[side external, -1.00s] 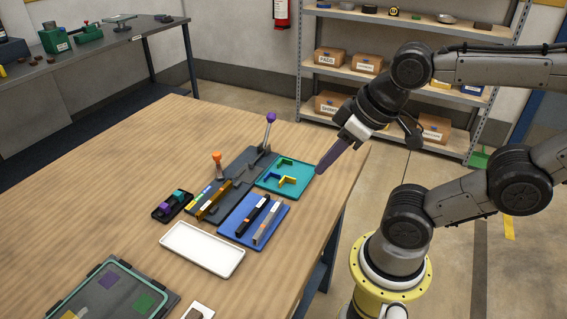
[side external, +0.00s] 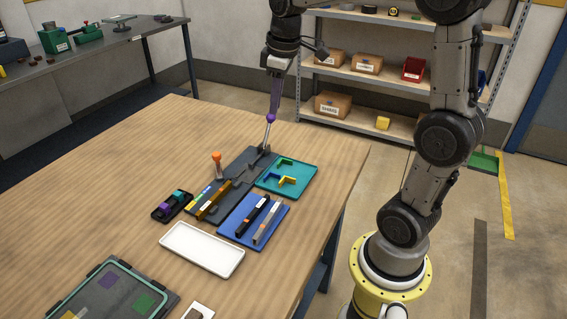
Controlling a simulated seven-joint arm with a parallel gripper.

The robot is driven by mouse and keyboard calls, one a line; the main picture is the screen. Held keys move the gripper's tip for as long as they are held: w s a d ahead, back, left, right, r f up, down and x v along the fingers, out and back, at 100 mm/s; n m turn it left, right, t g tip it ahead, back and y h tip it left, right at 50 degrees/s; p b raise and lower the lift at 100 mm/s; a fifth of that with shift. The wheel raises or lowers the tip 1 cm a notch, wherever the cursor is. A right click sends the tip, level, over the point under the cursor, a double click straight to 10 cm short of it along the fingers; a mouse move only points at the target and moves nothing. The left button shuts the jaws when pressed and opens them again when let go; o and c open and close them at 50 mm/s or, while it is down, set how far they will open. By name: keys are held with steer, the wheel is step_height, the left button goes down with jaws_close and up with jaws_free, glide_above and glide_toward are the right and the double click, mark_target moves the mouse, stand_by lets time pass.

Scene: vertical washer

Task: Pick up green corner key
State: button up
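The green corner key (side external: 286,162) lies in the far part of a teal tray (side external: 306,184) on the wooden table. A blue corner key (side external: 270,177) and a yellow corner key (side external: 288,181) lie in the same tray, nearer the camera. My gripper (side external: 273,108) points down directly above the purple knob (side external: 270,118) of a lever, behind and left of the teal tray. Its purple fingers end at or just above the knob. I cannot tell whether they touch it or how far apart they are. No corner key shows in the gripper.
A dark fixture (side external: 250,160) beside the teal tray carries the purple-knobbed lever and an orange-knobbed lever (side external: 217,158). A blue tray (side external: 240,232) with bars, an empty white tray (side external: 203,248) and a small black tray (side external: 172,207) stand nearby.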

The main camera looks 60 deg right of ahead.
steer(key=m+g, duration=0.1)
glide_above(288, 160)
steer(key=w+a, duration=0.1)
steer(key=a, duration=0.2)
step_height(288, 160, down, 5)
steer(key=s+d+f+m+g, duration=0.1)
steer(key=d+f, duration=0.2)
steer(key=shift+y, duration=0.4)
step_height(288, 160, down, 14)
steer(key=shift+d+r, duration=0.1)
steer(key=shift+c, duration=0.3)
jaws_close()
steer(key=shift+r, duration=0.1)
